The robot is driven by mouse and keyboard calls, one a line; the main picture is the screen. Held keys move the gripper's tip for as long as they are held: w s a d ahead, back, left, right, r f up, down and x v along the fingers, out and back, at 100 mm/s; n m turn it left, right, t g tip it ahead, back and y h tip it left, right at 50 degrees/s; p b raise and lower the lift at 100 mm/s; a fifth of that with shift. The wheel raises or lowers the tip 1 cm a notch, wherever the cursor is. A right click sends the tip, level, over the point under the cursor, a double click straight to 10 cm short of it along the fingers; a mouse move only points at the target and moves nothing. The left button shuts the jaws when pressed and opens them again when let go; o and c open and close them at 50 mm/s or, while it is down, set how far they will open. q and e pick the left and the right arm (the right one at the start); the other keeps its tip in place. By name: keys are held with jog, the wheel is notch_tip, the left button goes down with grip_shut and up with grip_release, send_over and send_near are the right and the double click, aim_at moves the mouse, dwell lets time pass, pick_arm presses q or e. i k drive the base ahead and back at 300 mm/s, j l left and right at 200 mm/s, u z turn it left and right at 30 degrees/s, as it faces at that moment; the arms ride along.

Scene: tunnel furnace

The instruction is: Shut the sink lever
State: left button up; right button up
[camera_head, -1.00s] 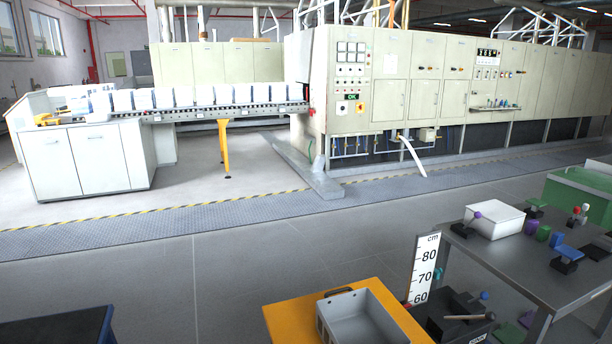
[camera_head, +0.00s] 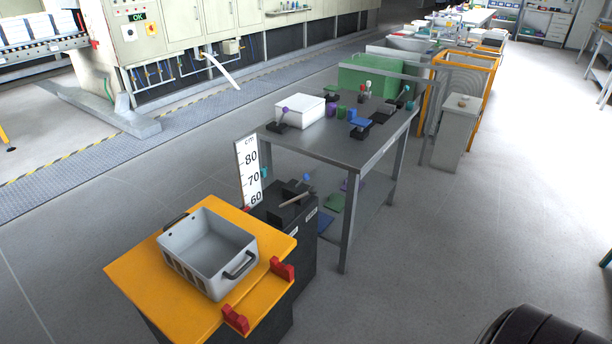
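I cannot pick out a sink or its lever with certainty. Several small levers with ball knobs stand on and near the grey metal table (camera_head: 335,148). One has a purple knob (camera_head: 285,110) and stands by the white box at the table's left. Another has a blue knob (camera_head: 305,178) and sits on a dark cabinet beside the table. A third, with a teal knob (camera_head: 406,89), stands at the table's far right. A green open tub (camera_head: 366,78) stands behind the table. Neither gripper is in view.
A yellow-topped stand (camera_head: 135,270) holds a grey bin (camera_head: 216,282) at the front left. A height scale (camera_head: 249,172) stands behind it. A white cabinet (camera_head: 456,132) stands beyond the table. The floor (camera_head: 470,230) to the right is clear. A dark rounded shape fills the bottom right corner.

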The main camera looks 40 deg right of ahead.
aim_at(306, 177)
jog(key=l, duration=1.1)
jog(key=k+l, duration=0.1)
jog(key=l, duration=1.05)
